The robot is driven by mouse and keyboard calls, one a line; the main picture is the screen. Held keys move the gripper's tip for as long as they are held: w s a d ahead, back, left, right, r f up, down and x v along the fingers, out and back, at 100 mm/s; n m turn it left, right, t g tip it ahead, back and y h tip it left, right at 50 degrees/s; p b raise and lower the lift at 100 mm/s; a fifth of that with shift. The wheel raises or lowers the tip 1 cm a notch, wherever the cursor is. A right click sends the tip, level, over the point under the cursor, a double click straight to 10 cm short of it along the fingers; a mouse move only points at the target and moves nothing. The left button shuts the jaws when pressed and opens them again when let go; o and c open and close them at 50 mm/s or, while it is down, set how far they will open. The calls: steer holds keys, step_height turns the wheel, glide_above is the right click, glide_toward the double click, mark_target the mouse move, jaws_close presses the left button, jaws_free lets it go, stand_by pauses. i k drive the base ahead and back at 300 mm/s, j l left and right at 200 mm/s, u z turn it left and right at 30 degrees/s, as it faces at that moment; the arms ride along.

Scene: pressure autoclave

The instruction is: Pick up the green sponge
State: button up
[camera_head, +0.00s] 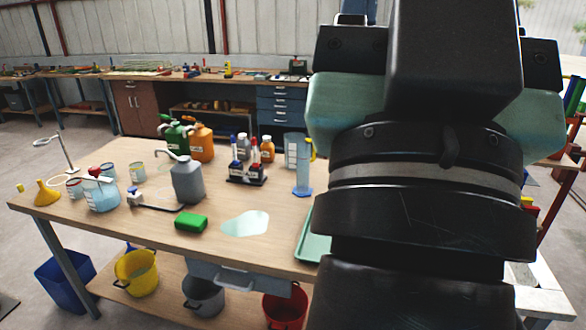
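The green sponge (191,222) is a small bright block. It lies flat on the wooden workbench (150,228), near its front edge and left of a pale liquid puddle (246,224). My arm fills the right side of the head view, close to the camera. The end of my arm, with black and teal parts, is at the upper right, well to the right of the sponge and apart from it. My gripper's fingers cannot be made out, so whether they are open or shut does not show.
Behind the sponge stand a grey can (188,182), green (174,134) and orange (201,143) cans, and a marker rack (247,176). A blue-based cylinder (303,178) and a teal tray (308,240) are to the right. A yellow funnel (46,194) and a beaker (101,194) are left.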

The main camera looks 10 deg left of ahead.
mark_target(189, 222)
steer(key=i+j, duration=0.35)
steer(key=j, duration=0.3)
steer(key=i+j, duration=0.2)
steer(key=j, duration=0.1)
